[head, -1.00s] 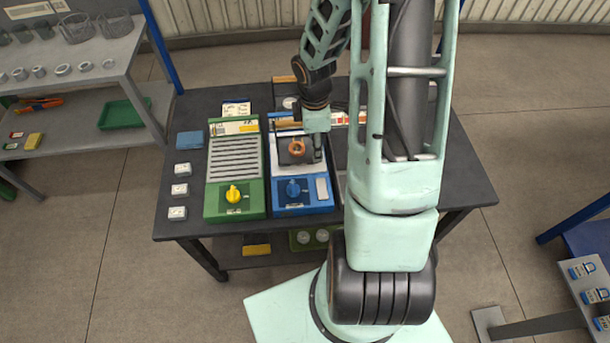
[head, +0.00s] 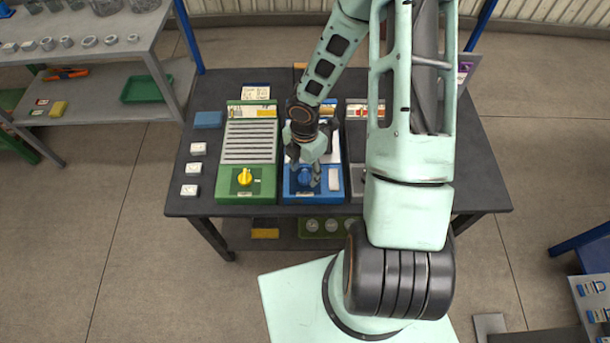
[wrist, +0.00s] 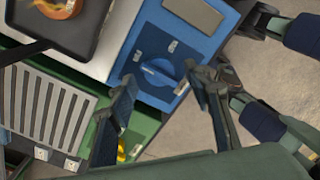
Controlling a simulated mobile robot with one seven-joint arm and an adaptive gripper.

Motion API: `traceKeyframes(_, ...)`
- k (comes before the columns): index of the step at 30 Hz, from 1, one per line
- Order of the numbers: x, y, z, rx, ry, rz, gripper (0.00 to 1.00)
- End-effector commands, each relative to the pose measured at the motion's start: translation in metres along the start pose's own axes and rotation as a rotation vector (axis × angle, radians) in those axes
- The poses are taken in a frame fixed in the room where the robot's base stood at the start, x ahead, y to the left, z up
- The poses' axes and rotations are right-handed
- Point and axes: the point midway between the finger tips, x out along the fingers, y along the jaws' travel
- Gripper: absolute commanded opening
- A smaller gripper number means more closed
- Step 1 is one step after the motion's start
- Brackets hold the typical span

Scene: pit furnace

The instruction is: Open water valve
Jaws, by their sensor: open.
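The blue unit (head: 313,197) stands in the middle of the dark table, with a round blue knob (head: 305,176) near its front edge. In the wrist view the blue knob (wrist: 161,73) has a raised bar grip and pale labels around it. My gripper (head: 304,184) is above the front of the blue unit, its fingers open on either side of the knob. In the wrist view my gripper (wrist: 162,76) has nothing in it, and I cannot tell whether either finger touches the knob. No label names the water valve legibly.
A green unit (head: 249,156) with a yellow knob (head: 244,177) stands close on the left. A grey unit (head: 358,178) stands on the right, partly hidden by my arm. A dark tray (wrist: 85,40) holding an orange round piece (wrist: 60,8) sits behind the knob.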

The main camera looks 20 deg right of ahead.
Motion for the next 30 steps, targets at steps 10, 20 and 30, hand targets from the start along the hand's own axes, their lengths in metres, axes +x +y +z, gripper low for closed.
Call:
traceKeyframes(10, 0.021, 0.001, 0.0, 0.0, 0.0, 0.001, 0.45)
traceKeyframes(20, 0.021, 0.0, 0.0, 0.001, -0.001, 0.001, 0.28)
traceKeyframes(30, 0.021, 0.0, 0.0, 0.004, -0.001, 0.001, 0.04)
